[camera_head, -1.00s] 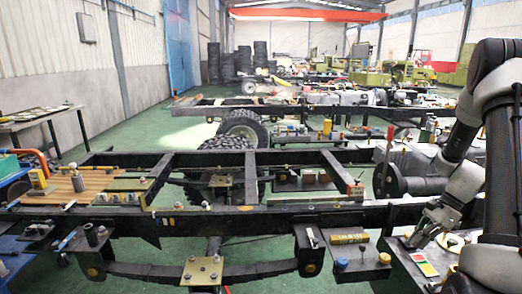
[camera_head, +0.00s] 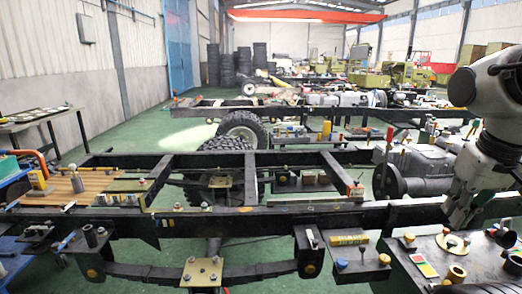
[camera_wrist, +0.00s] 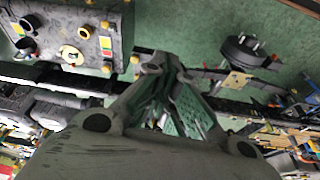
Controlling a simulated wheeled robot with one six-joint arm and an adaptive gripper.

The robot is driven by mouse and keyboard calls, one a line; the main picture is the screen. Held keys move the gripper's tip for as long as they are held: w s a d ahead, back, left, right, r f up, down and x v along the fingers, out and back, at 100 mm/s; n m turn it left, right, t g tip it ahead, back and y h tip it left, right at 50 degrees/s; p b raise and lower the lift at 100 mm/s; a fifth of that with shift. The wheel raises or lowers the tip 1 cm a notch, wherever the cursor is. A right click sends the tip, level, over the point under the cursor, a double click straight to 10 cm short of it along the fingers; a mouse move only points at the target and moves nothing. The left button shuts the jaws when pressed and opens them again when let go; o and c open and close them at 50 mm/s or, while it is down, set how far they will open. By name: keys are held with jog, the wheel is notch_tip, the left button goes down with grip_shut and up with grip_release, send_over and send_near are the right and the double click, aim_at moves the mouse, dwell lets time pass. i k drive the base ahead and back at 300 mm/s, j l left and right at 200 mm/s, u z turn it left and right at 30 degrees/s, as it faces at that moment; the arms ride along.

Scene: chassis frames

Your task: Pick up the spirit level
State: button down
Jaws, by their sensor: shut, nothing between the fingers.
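I cannot pick out the spirit level for certain. A short yellow bar with dark markings (camera_head: 347,239) lies on a dark plate beside the near chassis rail in the head view and may be it; it is too small to tell. My gripper (camera_head: 458,222) is at the right of the head view, over the near rail, to the right of that bar and apart from it. In the wrist view my gripper (camera_wrist: 168,65) points away from the camera with its fingers together and nothing visible between them.
The near chassis rail (camera_head: 200,220) crosses the view. A dark grey bench (camera_head: 425,252) with rings, yellow fittings and a coloured card (camera_head: 424,266) is at the lower right. A wooden board (camera_head: 70,188) with small parts is at the left.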

aim_at(344, 240)
jog(key=i+j+z, duration=0.2)
jog(key=i+z, duration=0.15)
jog(key=i, duration=0.15)
jog(key=i+j+z, duration=0.3)
jog(key=i, duration=0.25)
